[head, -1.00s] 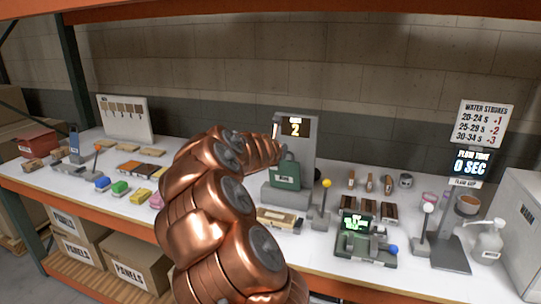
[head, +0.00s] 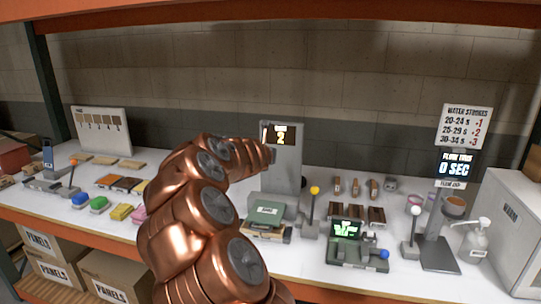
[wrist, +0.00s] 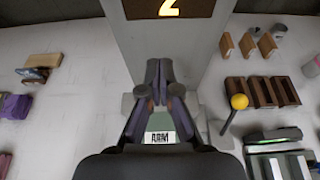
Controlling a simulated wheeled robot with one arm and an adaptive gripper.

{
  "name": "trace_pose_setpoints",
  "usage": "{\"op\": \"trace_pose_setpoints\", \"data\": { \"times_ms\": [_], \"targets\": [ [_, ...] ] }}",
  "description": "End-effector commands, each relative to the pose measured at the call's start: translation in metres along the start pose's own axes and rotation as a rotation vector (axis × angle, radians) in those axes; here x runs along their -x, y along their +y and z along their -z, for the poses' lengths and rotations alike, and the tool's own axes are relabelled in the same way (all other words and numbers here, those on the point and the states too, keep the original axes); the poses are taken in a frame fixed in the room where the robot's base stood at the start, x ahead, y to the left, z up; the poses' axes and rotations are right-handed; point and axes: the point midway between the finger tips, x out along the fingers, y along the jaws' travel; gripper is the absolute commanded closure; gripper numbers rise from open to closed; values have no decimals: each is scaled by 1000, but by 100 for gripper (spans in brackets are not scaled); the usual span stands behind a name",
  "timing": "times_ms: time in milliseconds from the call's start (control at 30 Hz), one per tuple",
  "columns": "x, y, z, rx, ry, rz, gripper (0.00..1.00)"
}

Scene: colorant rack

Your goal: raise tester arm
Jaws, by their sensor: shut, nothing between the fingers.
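The tester is a grey post (head: 287,165) with a display reading 2; the post also shows in the wrist view (wrist: 190,40). Its green arm (head: 267,210) lies low in front of the post, just above a sample block (head: 265,231) in the head view. In the wrist view a pale "ARM" label (wrist: 160,137) shows below and between my fingers. My gripper (wrist: 158,66) is shut and empty, fingertips in front of the post and above the green arm. In the head view my copper arm hides most of it.
A yellow-knobbed lever (head: 314,191) stands just right of the tester; it also shows in the wrist view (wrist: 239,102). A small green-screen device (head: 347,230) and a white-knobbed lever (head: 415,211) are farther right. Coloured blocks (head: 98,204) lie left. A shelf beam crosses above.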

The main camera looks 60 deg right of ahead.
Motion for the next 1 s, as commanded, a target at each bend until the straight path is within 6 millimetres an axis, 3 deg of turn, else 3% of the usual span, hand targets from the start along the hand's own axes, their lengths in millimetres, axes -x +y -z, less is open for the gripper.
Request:
{"op": "trace_pose_setpoints", "data": {
  "times_ms": [733,1000],
  "targets": [
    [1,2,1,1,0,-2,100],
    [18,3,8,1,-2,-1,100]
  ]
}}
